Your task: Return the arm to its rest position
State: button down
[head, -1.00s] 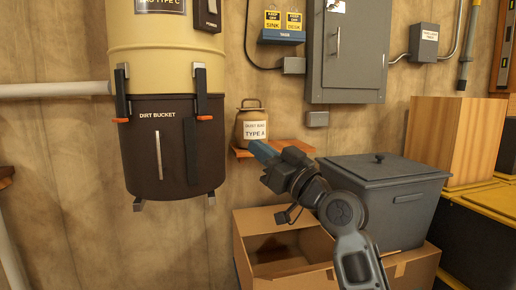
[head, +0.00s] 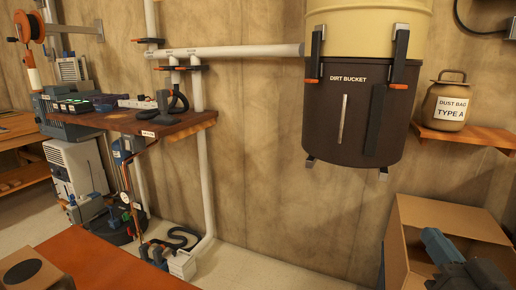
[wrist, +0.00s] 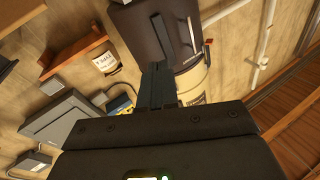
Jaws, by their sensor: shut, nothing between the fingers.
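My gripper (head: 443,247) shows at the lower right of the head view, in front of the open cardboard box, with only part of my arm in the picture. In the wrist view my gripper's fingers (wrist: 156,86) are together with nothing between them. Behind them there is the dark dirt bucket (wrist: 180,35), with the cream cylinder (wrist: 193,84) attached to it. My gripper appears clear of these things, though its exact distance from the box cannot be told.
The open cardboard box (head: 400,235) is at lower right. A wooden wall shelf (head: 130,122) with tools and an orange-brown tabletop (head: 100,262) are left. Bare floor shows between.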

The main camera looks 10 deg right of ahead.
jog(key=s+a+f+n+g, duration=0.1)
jog(key=s+a+f, duration=0.3)
jog(key=s, duration=0.3)
jog(key=s+a+f+g+y, duration=0.1)
jog(key=s+a+f, duration=0.25)
jog(key=s, duration=0.35)
jog(key=s+a+f+n+g, duration=0.1)
jog(key=s+a+f+g, duration=0.1)
jog(key=s+a+f, duration=0.45)
jog(key=s+r+n+y, duration=0.2)
jog(key=s+r, duration=0.1)
jog(key=s, duration=0.9)
notch_tip(320, 180, up, 15)
jog(key=p, duration=1.5)
jog(key=shift+w+d+g, duration=0.3)
jog(key=shift+w, duration=0.05)
jog(key=shift+f, duration=0.1)
